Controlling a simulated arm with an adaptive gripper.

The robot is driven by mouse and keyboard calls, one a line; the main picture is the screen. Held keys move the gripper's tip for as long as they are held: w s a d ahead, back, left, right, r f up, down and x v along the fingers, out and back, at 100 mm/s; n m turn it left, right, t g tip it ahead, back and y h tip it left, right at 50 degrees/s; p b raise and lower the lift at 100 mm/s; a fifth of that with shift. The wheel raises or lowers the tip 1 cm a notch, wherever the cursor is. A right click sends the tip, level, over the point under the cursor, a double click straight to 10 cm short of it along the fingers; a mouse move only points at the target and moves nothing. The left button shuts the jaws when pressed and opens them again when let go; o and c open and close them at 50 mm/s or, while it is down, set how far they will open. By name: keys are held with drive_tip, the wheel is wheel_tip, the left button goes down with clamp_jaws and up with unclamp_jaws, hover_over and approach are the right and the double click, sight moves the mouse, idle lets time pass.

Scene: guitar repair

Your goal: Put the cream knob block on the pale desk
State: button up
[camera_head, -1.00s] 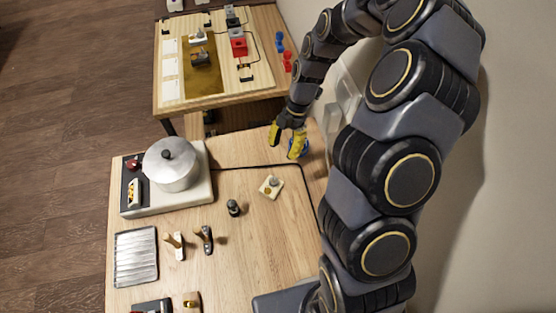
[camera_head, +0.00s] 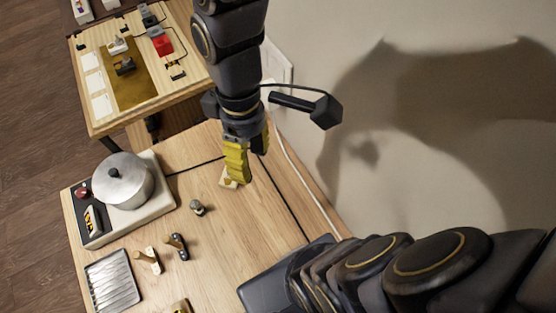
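The cream knob block (camera_head: 227,183) sits on the near wooden worktop (camera_head: 200,238), mostly hidden behind my gripper; its knob does not show. My gripper (camera_head: 248,168) points down over the block, its two yellow-tipped fingers apart, the nearer one in front of the block. It looks open and empty; whether it touches the block is unclear. A second pale wooden desk (camera_head: 186,50) stands beyond, with a brown mat on it. Both tops are pale wood, so which is the task's pale desk is unclear.
A pot (camera_head: 123,180) stands on a white-and-black unit at left. On the far desk are a red block (camera_head: 161,43) and white cards. A wall closes the right side.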

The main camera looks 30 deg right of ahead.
drive_tip(key=s+d+m, duration=0.1)
drive_tip(key=s+m, duration=0.5)
drive_tip(key=m, duration=0.1)
drive_tip(key=shift+s+d+r+m+h, duration=0.2)
drive_tip(key=shift+r+m+h, duration=0.1)
drive_tip(key=shift+r+h, duration=0.15)
